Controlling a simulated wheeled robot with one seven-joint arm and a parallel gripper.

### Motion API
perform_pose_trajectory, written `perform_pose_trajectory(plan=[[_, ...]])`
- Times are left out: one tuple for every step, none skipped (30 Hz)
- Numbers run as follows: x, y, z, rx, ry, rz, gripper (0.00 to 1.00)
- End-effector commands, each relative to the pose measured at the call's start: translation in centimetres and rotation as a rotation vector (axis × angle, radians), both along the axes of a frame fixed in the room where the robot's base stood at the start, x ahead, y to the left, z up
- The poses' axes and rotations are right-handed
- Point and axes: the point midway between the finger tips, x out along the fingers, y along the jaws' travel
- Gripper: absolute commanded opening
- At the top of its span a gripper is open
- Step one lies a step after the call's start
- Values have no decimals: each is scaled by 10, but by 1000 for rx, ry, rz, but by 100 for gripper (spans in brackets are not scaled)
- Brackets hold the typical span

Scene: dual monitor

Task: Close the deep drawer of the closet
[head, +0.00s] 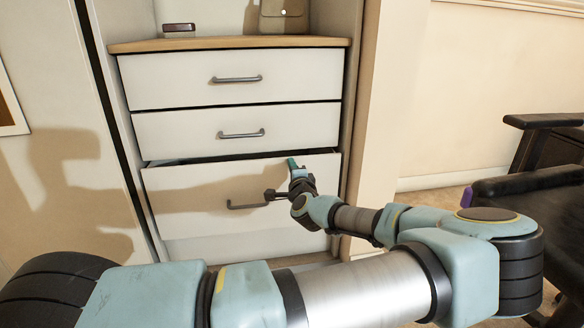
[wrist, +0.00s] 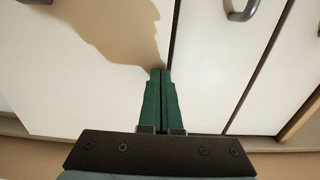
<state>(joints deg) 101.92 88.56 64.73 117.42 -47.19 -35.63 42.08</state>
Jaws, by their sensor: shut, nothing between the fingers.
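The deep drawer (head: 190,205) is the bottom drawer of the white closet. Its front sits slightly forward, with a dark gap along its top edge. My gripper (head: 292,163) is in front of the drawer's upper right part, above and right of its grey handle (head: 247,205). In the wrist view, the gripper's green fingers (wrist: 161,72) are shut together with nothing between them. They point at the deep drawer's front (wrist: 75,70) near its top edge. I cannot tell whether they touch it.
The middle drawer (head: 180,130) and top drawer (head: 165,82) above look shut. A bag (head: 284,20) and a small box (head: 179,30) sit on the wooden top (head: 225,43). A black armchair (head: 535,185) stands at the right. The closet's side panel (head: 375,110) is right of the drawers.

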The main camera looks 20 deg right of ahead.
Motion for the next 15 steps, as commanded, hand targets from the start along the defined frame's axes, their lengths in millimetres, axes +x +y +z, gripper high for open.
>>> perform_pose_trajectory(plan=[[0,0,0,0,0,0,0],[0,0,0,0,0,0,0],[0,0,0,0,0,0,0],[0,0,0,0,0,0,0],[1,0,0,0,0,0,0],[5,-1,0,-1,0,1,0],[9,-2,0,-1,0,1,0],[15,-2,-1,-2,0,2,0],[22,-4,-1,-2,0,2,0],[27,-5,-1,-2,1,1,0],[32,-6,-1,-2,0,1,0],[37,-7,-1,-1,0,0,0],[40,-8,0,-1,0,0,0],[42,-8,0,-1,0,0,0],[44,-9,0,-1,-1,-1,0]])
